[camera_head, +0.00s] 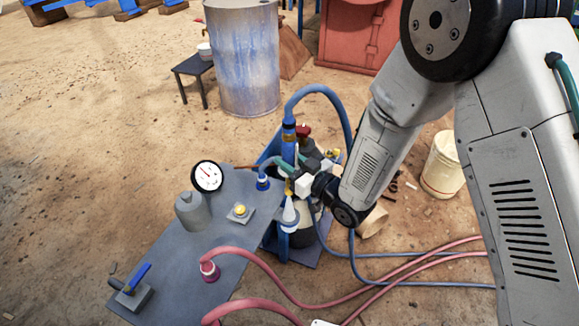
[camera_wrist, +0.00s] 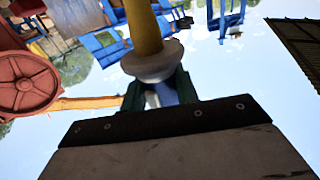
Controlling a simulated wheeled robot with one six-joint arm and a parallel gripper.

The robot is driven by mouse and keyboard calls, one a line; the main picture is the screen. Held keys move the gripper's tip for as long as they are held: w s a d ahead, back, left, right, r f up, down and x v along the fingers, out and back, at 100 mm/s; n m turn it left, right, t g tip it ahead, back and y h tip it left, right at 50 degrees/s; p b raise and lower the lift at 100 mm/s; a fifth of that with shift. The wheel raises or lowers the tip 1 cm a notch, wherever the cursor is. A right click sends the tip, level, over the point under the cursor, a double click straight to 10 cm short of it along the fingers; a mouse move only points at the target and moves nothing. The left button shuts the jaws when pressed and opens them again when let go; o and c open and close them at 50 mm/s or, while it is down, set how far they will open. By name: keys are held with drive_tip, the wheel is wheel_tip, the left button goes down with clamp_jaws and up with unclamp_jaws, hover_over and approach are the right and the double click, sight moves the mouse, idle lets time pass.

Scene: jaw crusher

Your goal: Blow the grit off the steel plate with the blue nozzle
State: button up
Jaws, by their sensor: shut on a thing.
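My gripper (camera_head: 289,181) is shut on the blue nozzle, at the right edge of the grey panel. The blue nozzle (camera_head: 290,213) hangs tip down, with a pale tip below a yellow section, and a blue hose (camera_head: 318,91) arches over above it. In the wrist view, dark green fingers (camera_wrist: 161,97) close around the nozzle, whose yellow section (camera_wrist: 145,27) and pale flange (camera_wrist: 151,60) show beyond them. A flat grey panel (camera_head: 165,254) lies left of my gripper; I cannot tell whether it is the steel plate. I cannot make out any grit.
The panel carries a round gauge (camera_head: 207,176), a grey bottle-like part (camera_head: 192,212), a yellow button (camera_head: 240,210) and a blue-handled valve (camera_head: 136,277). Pink hoses (camera_head: 262,280) cross the front. A metal drum (camera_head: 245,60) stands behind, and a cream bucket (camera_head: 443,165) at right.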

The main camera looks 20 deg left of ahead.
sight(293, 133)
drive_tip(key=shift+r, duration=4.85)
